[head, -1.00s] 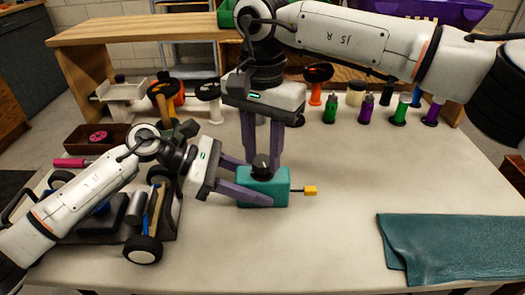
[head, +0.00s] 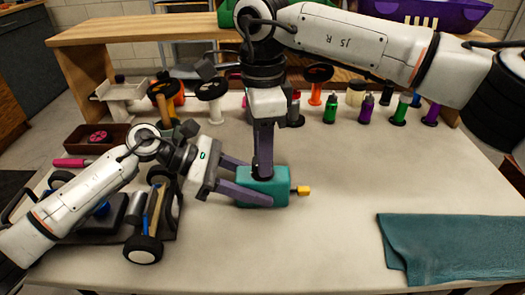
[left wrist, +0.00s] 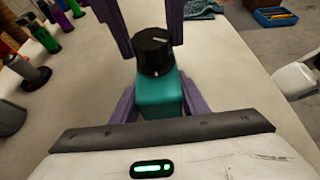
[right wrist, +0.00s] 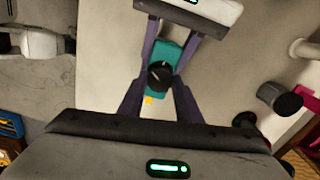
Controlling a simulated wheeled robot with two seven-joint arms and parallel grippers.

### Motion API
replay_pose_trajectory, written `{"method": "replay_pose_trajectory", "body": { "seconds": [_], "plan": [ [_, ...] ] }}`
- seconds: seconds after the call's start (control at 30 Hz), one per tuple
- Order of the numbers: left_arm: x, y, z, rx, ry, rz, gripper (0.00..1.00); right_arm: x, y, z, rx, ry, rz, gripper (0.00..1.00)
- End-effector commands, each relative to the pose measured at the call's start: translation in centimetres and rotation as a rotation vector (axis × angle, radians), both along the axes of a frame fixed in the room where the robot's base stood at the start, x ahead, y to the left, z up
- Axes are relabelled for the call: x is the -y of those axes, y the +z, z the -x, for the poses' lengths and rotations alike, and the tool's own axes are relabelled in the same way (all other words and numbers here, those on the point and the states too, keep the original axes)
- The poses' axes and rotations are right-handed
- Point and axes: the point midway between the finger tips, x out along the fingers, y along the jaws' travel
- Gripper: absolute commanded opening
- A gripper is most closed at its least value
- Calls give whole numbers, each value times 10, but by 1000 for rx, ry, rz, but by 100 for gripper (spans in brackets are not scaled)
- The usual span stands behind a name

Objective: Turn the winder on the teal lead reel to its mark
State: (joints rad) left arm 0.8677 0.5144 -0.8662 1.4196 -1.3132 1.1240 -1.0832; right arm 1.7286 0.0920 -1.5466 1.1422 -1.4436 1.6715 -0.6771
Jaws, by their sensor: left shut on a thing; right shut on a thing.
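The teal lead reel (head: 280,194) is a teal box standing on the table, with a short lead ending in a yellow plug (head: 303,190) at its right. Its black winder knob (right wrist: 160,76) sits on top, with a pale line on it; it also shows in the left wrist view (left wrist: 153,54). My left gripper (head: 258,187) is shut on the sides of the teal box. My right gripper (head: 263,172) points down from above and is shut on the knob, which its fingers mostly hide in the head view.
A partly built car chassis (head: 143,249) lies at the left, under my left arm. Several bottles and spools (head: 330,110) line the back of the table. A teal cloth (head: 450,245) lies at the front right. The table right of the reel is clear.

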Motion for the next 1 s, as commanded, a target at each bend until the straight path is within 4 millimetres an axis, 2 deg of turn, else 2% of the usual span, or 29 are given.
{"method": "replay_pose_trajectory", "body": {
  "seconds": [0.6,1.0],
  "plan": [
    [0,-1,0,-1,0,-2,21,-1,0,0,-1,-580,-2,9],
    [0,-1,0,-1,0,-2,21,-1,1,0,-1,-861,-2,9]
  ]
}}
